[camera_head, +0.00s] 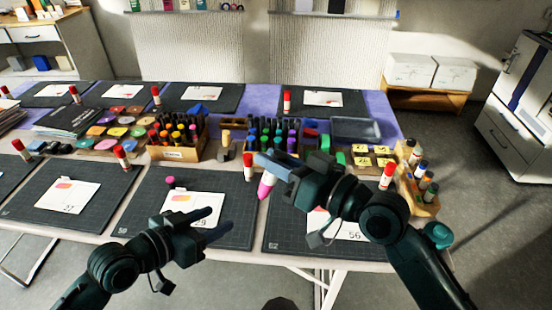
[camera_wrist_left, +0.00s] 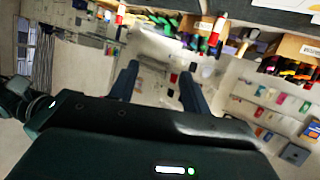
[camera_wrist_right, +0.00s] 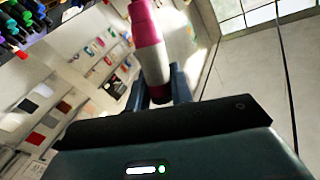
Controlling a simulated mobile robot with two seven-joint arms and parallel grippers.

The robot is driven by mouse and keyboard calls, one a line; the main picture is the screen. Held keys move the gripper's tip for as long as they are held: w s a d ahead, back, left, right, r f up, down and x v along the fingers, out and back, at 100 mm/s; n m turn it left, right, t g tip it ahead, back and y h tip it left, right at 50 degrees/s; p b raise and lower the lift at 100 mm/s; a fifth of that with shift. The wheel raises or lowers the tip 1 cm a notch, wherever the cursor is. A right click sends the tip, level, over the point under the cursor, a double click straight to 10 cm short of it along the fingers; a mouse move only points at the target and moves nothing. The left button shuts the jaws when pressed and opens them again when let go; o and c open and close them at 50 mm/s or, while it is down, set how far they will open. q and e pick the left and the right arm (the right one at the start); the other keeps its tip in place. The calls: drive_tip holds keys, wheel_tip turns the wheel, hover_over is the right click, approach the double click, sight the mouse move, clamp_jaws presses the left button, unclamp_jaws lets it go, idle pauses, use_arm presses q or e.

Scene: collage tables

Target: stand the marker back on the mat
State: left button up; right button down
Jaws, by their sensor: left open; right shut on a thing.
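My right gripper (camera_head: 270,164) is shut on a pink-and-white marker (camera_head: 266,187), held tilted above the boundary between the middle and right front mats. In the right wrist view the marker (camera_wrist_right: 151,55) stands between the fingers, with magenta ends and a white band. My left gripper (camera_head: 219,222) is open and empty over the middle front mat (camera_head: 232,190). A white card numbered 29 (camera_head: 184,205) lies on that mat, partly hidden by the left fingers. A small pink object (camera_head: 170,182) is at the mat's back left. The right front mat (camera_head: 285,235) is partly hidden by my right arm.
Red-capped sticks stand near the mats, one (camera_head: 248,168) close behind the held marker and one (camera_head: 387,176) at right. Wooden marker racks (camera_head: 178,153) and a bottle rack (camera_head: 424,208) stand behind and at right. The middle mat's right part is clear.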

drive_tip(key=s+d+f+m+t+h, duration=0.1)
drive_tip(key=d+f+m+t+h, duration=0.3)
drive_tip(key=d+h, duration=0.45)
drive_tip(key=d+f+m+t+h, duration=0.25)
drive_tip(key=d+m+h, duration=0.4)
drive_tip(key=d, duration=0.45)
use_arm(q)
drive_tip(key=s+a+f+n+y, duration=0.1)
drive_tip(key=s+f+n+y, duration=0.1)
drive_tip(key=s+f, duration=0.4)
drive_tip(key=s+a+f+n+y, duration=0.1)
drive_tip(key=s+f+y, duration=0.3)
drive_tip(key=f, duration=0.8)
drive_tip(key=shift+s+f+n+g, duration=0.3)
drive_tip(key=shift+s+n, duration=0.2)
drive_tip(key=shift+s, duration=0.8)
use_arm(e)
drive_tip(key=shift+t, duration=0.45)
drive_tip(key=shift+s+d+f, duration=0.1)
drive_tip(key=shift+s+f, duration=0.25)
drive_tip(key=shift+s, duration=0.35)
drive_tip(key=shift+s+d+f, duration=0.1)
drive_tip(key=shift+s+f, duration=0.25)
drive_tip(key=shift+s, duration=0.4)
drive_tip(key=shift+s+d+f, duration=0.1)
drive_tip(key=shift+s+f, duration=0.25)
drive_tip(key=shift+s, duration=0.35)
drive_tip(key=shift+a+y, duration=0.1)
drive_tip(key=shift+y, duration=0.3)
